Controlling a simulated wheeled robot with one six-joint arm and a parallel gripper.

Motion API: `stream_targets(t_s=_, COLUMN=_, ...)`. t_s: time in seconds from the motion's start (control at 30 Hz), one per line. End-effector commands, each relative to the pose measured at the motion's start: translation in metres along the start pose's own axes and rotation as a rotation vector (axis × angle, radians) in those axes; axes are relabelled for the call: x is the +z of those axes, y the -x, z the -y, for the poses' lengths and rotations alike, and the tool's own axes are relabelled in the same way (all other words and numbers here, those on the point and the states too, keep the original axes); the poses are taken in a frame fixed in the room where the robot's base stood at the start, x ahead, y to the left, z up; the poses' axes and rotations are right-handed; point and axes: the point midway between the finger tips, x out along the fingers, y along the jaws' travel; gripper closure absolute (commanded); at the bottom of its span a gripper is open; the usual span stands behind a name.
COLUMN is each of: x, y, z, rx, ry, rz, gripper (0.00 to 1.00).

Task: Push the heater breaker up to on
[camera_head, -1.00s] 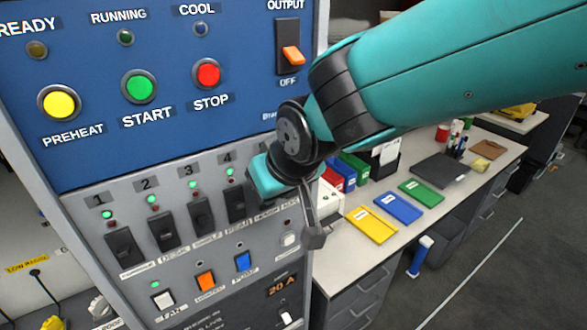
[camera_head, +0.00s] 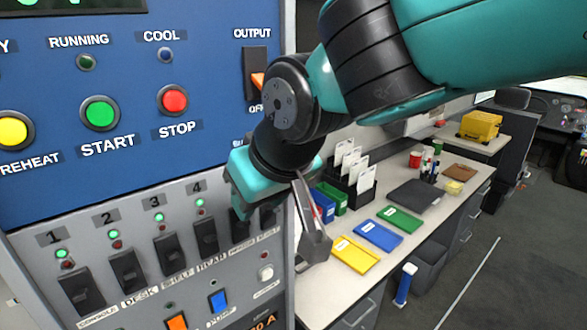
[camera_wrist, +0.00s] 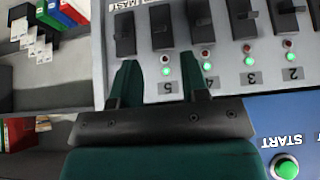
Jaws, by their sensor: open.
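A row of black breakers sits on the grey panel. The breakers numbered 1 (camera_head: 81,289), 2 (camera_head: 128,271), 3 (camera_head: 172,254) and 4 (camera_head: 205,237) show clearly in the head view. The small name labels near my gripper are too blurred to tell which breaker is the heater's. My gripper (camera_head: 255,188) is in front of the right end of the row and hides part of it. In the wrist view, my gripper (camera_wrist: 160,80) is open and empty, with breaker 5 (camera_wrist: 161,25) beyond the gap and another breaker (camera_wrist: 124,33) beyond the left finger. That finger hides this breaker's lamps.
The blue panel above carries the START (camera_head: 100,113) and STOP (camera_head: 172,99) buttons and an orange OUTPUT switch (camera_head: 258,80). A white button (camera_head: 266,272) is below the row.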

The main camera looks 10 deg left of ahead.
Motion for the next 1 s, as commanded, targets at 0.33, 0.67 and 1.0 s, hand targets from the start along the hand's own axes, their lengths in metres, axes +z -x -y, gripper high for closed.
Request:
stream_targets(t_s=0.33, x=0.001, y=0.079, z=0.001, rx=-0.001, ry=0.0, rz=-0.005, gripper=0.58)
stream_targets(t_s=0.67, x=0.0, y=0.103, z=0.0, rx=0.0, ry=-0.001, rz=0.0, gripper=0.58)
stream_targets(t_s=1.0, x=0.014, y=0.096, z=-0.011, rx=0.004, ry=-0.009, rz=0.018, gripper=0.58)
